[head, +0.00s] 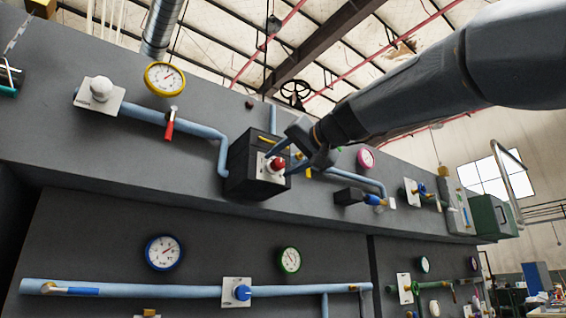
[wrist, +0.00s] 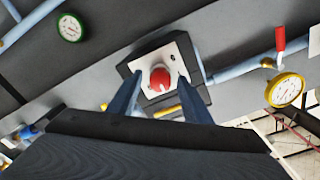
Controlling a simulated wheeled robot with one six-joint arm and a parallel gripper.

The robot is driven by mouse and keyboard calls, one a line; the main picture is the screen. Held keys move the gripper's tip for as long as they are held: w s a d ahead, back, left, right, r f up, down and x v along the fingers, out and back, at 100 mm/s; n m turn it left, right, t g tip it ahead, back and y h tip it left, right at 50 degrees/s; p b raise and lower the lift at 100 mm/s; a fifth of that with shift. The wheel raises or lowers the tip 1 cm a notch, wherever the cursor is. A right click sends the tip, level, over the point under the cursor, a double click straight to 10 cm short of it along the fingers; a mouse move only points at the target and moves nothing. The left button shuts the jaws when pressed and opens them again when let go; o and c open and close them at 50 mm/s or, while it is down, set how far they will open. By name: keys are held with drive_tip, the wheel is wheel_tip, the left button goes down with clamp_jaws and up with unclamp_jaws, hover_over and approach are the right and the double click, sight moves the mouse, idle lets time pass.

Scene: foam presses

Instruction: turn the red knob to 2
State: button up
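The red knob (head: 277,163) sits on a white square plate on a dark box fixed to the grey panel. In the wrist view the red knob (wrist: 160,78) shows between and beyond my two fingers, with a light mark on its face. My gripper (wrist: 156,85) is open, its fingertips reaching over the sides of the white plate (wrist: 178,54). In the head view my gripper (head: 284,150) is at the box from the upper right, and its fingers partly cover the plate. I cannot tell whether a finger touches the knob. Numbers around the knob are not readable.
A yellow gauge (head: 164,78), a white knob (head: 101,89) and a red-handled valve (head: 170,123) are left of the box. A pink gauge (head: 365,158) and a blue pipe are right. Below are a blue knob (head: 242,292) and a green gauge (head: 290,260).

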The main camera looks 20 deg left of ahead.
drive_tip(key=shift+d, duration=0.1)
drive_tip(key=b+v, duration=0.3)
drive_tip(key=v, duration=0.4)
drive_tip(key=shift+s+d, duration=0.2)
drive_tip(key=shift+s, duration=0.1)
drive_tip(key=shift+w+f, duration=0.1)
